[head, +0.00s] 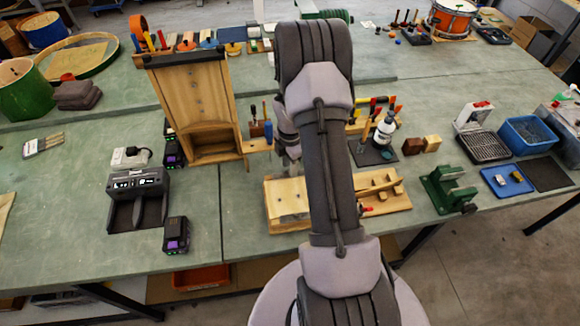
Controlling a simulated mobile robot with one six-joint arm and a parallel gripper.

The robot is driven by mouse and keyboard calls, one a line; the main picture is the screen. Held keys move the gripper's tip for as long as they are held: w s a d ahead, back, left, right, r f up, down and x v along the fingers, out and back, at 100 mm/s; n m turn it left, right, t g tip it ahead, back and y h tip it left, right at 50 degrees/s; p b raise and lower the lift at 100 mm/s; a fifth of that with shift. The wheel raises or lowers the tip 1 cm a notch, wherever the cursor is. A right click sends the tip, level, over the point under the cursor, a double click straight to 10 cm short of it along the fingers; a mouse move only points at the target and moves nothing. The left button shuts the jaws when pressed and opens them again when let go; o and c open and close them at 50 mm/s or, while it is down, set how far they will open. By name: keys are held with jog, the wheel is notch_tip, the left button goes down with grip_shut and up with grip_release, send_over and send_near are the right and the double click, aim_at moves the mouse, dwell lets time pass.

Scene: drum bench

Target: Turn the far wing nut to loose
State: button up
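I cannot clearly make out a wing nut in the head view. A pale wooden block (283,203) with small fittings on it lies on the bench, just left of my arm. A wooden jig (388,190) with slats and a red part lies just right of my arm. My arm crosses the middle of the view and hides what lies between these two. The end of my arm with my gripper (291,152) shows only partly, left of the arm and beyond the pale block. Its fingers are too small and covered to tell their state.
A tall wooden stand (195,95) rises at the left of my gripper. A black tray with a white bottle (386,128) stands to the right. A green vise (447,188) and a blue bin (527,134) are further right. A charger (138,195) sits at front left.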

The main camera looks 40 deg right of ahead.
aim_at(288, 172)
notch_tip(288, 172, up, 16)
jog(key=p, duration=0.3)
jog(key=shift+r, duration=0.15)
jog(key=s+a+r+m+t+b, duration=0.1)
jog(key=s+a+r+m+b, duration=0.1)
jog(key=a+m+b, duration=0.35)
jog(key=s+a+r+m+t+b, duration=0.2)
jog(key=s+a+r+m+b, duration=0.1)
jog(key=a, duration=0.6)
jog(key=s+a+r+m+t+b, duration=0.15)
jog(key=a+m+b, duration=0.25)
jog(key=a, duration=0.4)
jog(key=s+a+f+m+t+y+b, duration=0.1)
jog(key=s+a+f+m+y+b, duration=0.1)
jog(key=s+a+m, duration=0.5)
jog(key=s+a+f+b, duration=0.1)
jog(key=s+b, duration=0.1)
jog(key=s, duration=0.2)
jog(key=shift+s+m, duration=0.1)
jog(key=shift+m, duration=0.15)
